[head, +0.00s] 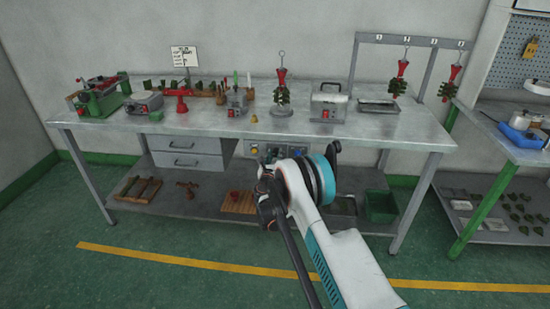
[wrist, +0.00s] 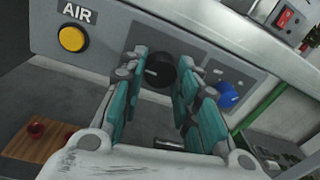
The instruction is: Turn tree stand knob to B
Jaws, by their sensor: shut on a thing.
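A round black knob (wrist: 157,72) with a pale pointer line sits on a grey panel (wrist: 205,52) in the wrist view. My gripper (wrist: 160,82) is shut on this knob, with one teal-padded finger on each side of it. Letters around the knob are hidden or too small to read, so its setting cannot be told. In the head view the panel (head: 276,151) hangs under the table's front edge, and my arm covers the knob and the gripper. A tree stand (head: 282,106) with a red and green wax tree stands on the tabletop above.
A yellow button (wrist: 73,38) under an AIR label is left of the knob, and a blue knob (wrist: 229,95) is close on the right. The metal table (head: 220,122) holds several tools. Drawers (head: 190,153) are left of the panel; a green bin (head: 380,206) is on the lower shelf.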

